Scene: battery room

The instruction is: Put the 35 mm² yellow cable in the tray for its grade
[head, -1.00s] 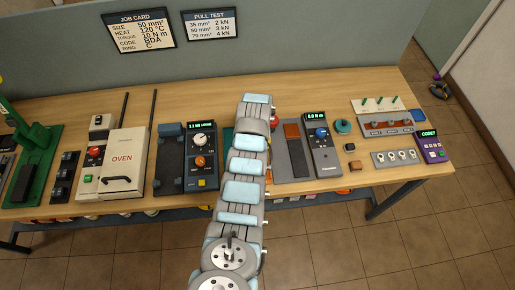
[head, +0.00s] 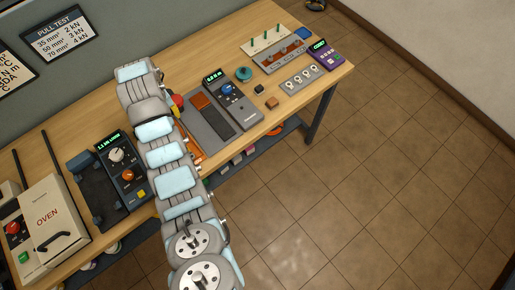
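I cannot make out the 35 mm² yellow cable in the head view. I also cannot pick out a grade tray for it. My arm stretches from the bottom of the head view up over the bench (head: 262,22), and its far end lies over the back part of the bench. My gripper does not show, so I cannot see what it holds. The pull test sign (head: 60,38) on the partition lists 35 mm² at 2 kN.
An oven (head: 42,220) and a dial unit (head: 122,165) stand left of my arm. Right of it are a grey unit with a blue knob (head: 233,97), a teal round piece (head: 243,74) and a purple keypad (head: 325,53). A lower shelf (head: 228,172) holds small items.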

